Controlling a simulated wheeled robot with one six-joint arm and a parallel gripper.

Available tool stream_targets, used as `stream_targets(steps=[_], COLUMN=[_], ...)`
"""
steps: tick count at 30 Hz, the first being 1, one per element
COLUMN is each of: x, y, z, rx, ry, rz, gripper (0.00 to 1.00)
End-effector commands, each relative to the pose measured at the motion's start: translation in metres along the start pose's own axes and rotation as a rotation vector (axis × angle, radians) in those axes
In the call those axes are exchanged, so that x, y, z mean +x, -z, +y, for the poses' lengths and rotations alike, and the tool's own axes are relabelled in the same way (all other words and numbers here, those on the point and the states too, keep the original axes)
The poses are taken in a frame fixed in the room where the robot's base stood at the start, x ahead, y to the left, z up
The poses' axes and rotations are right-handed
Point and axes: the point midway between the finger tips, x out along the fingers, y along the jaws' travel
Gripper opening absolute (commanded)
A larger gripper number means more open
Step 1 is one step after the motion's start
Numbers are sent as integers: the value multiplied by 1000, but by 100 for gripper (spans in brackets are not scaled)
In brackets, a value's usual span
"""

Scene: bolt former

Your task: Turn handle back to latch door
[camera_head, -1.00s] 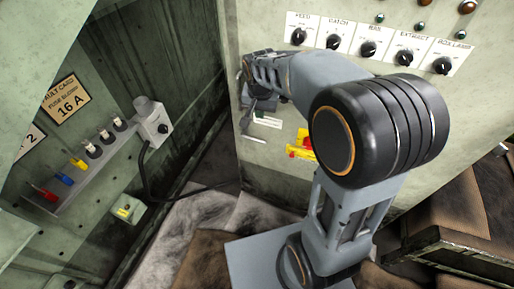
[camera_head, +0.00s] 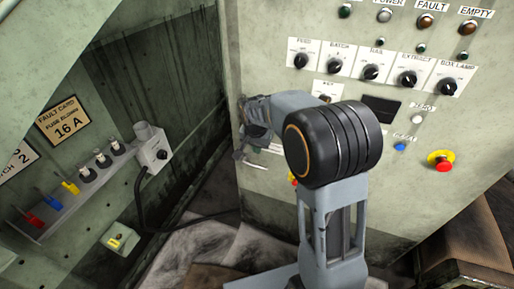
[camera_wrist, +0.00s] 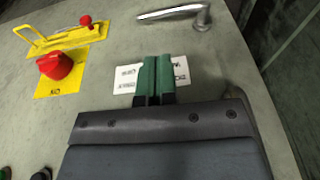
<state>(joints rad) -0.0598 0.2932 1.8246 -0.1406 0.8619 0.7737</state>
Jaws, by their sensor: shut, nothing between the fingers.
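The handle (camera_wrist: 176,12) is a silver lever at the top of the wrist view. It runs nearly level, leftward from a pivot at its right end. My gripper (camera_wrist: 155,60) has green fingers pressed together with nothing between them. In that picture they lie below the lever, apart from it, over a white label (camera_wrist: 125,80). In the head view my gripper (camera_head: 243,155) is at the left edge of the green panel (camera_head: 440,205), and I cannot make out the handle there. Whether the door is latched cannot be told.
A red knob (camera_wrist: 55,65) on a yellow plate and a yellow bracket (camera_wrist: 65,40) sit left of my fingers. Dials (camera_head: 370,73) and a red stop button (camera_head: 440,160) are on the panel. An open recess with a fuse shelf (camera_head: 90,185) lies left. A box (camera_head: 470,255) stands right.

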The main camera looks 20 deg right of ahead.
Motion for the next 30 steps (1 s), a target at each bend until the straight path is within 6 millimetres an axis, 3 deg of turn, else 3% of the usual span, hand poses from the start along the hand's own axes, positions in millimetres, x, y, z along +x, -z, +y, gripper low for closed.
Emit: stream_targets(steps=[6, 15, 22, 30], x=[46, 90, 104, 106], y=[-1, -1, 0, 0], z=[1, 1, 0, 0], rx=[0, 0, 0, 0], ry=[-3, -2, -1, 0], rz=[-3, -2, 0, 0], gripper=[0, 0, 0, 0])
